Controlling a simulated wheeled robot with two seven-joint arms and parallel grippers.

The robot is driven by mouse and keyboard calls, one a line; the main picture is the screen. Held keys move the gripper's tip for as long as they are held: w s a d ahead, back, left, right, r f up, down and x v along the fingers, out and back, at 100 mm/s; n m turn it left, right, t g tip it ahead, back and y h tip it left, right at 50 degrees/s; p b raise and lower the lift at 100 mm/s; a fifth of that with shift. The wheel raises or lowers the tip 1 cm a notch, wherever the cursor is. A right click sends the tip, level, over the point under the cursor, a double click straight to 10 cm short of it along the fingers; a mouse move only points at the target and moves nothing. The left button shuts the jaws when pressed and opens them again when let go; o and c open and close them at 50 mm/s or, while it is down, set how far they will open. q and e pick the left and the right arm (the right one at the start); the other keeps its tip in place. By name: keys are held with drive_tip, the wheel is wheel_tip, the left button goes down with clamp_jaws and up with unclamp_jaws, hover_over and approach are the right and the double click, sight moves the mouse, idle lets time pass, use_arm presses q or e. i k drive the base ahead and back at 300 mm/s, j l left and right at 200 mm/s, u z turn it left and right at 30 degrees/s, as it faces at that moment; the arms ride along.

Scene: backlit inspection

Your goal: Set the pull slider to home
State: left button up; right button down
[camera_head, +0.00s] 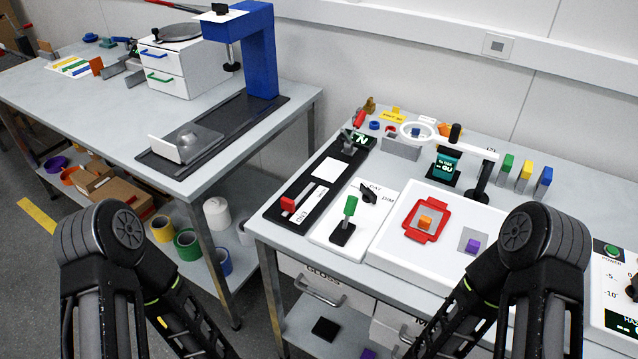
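A black panel (272,209) lies at the left front of the right-hand table. On it a red slider knob (288,204) sits at the near left end of a white strip (306,202) with small lettering. A green-handled lever (350,206) stands upright on a white panel just right of it. I cannot read which one is labelled as the pull slider, nor any home mark. My two arms show at the lower left and lower right, in front of the tables. Both run out of the bottom of the picture, so neither gripper is in view.
A blue press (262,50) stands on the left table (91,119). A floor gap separates the tables.

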sight(286, 205)
drive_tip(key=j+z, duration=0.15)
drive_tip(key=z, duration=0.2)
drive_tip(key=k+j+z, duration=0.1)
drive_tip(key=z, duration=0.25)
drive_tip(key=k+j+z, duration=0.1)
drive_tip(key=z, duration=0.25)
